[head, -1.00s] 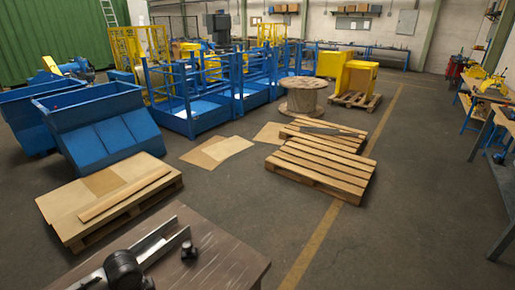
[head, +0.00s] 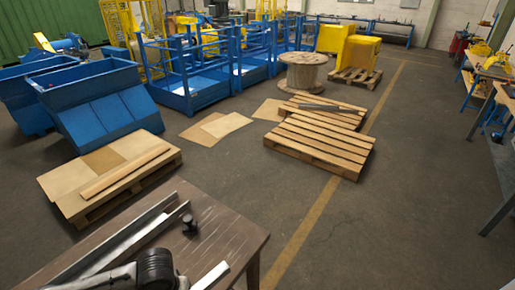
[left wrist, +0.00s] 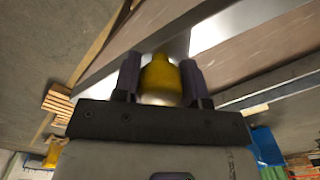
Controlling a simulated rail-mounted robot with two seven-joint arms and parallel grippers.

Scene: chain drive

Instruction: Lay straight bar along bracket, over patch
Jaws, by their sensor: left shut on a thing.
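A long metal bracket (head: 148,232) lies diagonally on the brown table (head: 225,235) at the bottom left of the head view. My left gripper is shut on a yellow knob-like piece (left wrist: 160,80) in the left wrist view. In the head view my left arm's dark end hides the fingers. A pale straight strip (head: 211,276), perhaps the straight bar, sticks out to the right of that arm. I cannot tell whether the yellow piece is fixed to it. I cannot make out the patch. My right gripper is not in view.
A small black knob-shaped piece (head: 190,225) stands on the table beside the bracket's far end. The table's right part is bare. Beyond it lie a pallet with boards (head: 80,185), an empty pallet (head: 320,145) and blue bins (head: 100,110).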

